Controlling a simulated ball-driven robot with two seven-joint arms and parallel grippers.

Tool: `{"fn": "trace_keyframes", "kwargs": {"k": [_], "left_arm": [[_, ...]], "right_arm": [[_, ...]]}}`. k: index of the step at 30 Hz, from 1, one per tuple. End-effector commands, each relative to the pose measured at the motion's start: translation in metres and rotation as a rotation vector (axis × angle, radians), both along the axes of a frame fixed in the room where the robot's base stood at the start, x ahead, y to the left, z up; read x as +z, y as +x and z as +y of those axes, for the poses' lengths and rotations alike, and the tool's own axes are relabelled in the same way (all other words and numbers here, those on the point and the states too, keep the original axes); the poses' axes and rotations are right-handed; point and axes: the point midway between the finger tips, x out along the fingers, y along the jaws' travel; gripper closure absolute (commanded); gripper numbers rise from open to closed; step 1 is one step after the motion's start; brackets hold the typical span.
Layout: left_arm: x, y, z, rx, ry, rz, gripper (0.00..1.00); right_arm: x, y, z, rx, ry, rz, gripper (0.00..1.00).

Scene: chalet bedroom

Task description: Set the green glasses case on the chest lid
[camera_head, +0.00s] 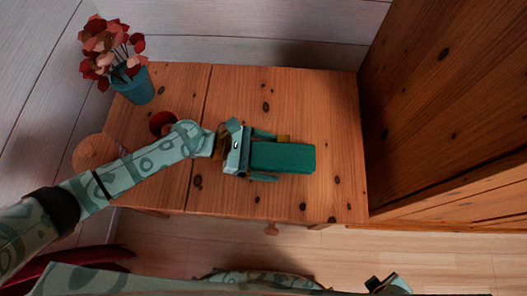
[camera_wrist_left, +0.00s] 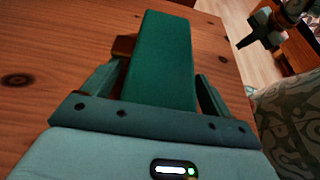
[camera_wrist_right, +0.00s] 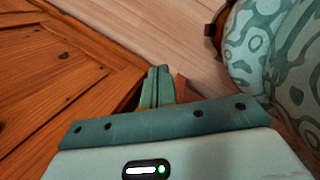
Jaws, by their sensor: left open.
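The green glasses case (camera_head: 290,158) lies on a wooden tabletop (camera_head: 330,100). My left gripper (camera_head: 268,157) is open with its fingers on either side of the case's near end. In the left wrist view the case (camera_wrist_left: 160,60) reaches out past the fingertips, and a gap shows beside the right finger. A small brown block-like thing (camera_wrist_left: 123,47) sits against the case's left side. My right gripper (camera_wrist_right: 157,88) shows in the right wrist view with its fingers together and nothing visible between them. I cannot tell which surface is the chest lid.
A teal pot with red leaves (camera_head: 133,85) stands at the back left of the tabletop. A red cup (camera_head: 161,121) and a round wooden piece (camera_head: 95,152) are left of my left gripper. Tall dark wooden furniture (camera_head: 450,100) stands at the right. The tabletop's right part is clear.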

Motion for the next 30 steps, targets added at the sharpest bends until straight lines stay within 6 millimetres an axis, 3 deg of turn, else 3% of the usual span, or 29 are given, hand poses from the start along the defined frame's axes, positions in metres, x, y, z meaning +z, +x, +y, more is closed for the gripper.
{"fn": "trace_keyframes", "kwargs": {"k": [2,9,15,30], "left_arm": [[0.006,0.001,0.004,0.001,0.001,-0.002,0.15],[0.022,0.001,0.04,0.002,0.002,-0.003,0.15],[0.031,0.001,0.064,0.001,0.001,-0.003,0.15],[0.032,0.0,0.07,0.0,0.0,-0.002,0.15]], "right_arm": [[0.0,-0.003,-0.001,0.001,-0.005,0.01,1.0],[-0.038,-0.04,0.003,-0.034,0.043,0.059,1.0],[-0.059,-0.064,0.006,-0.06,0.073,0.081,1.0],[-0.063,-0.07,0.006,-0.067,0.079,0.086,1.0]]}}
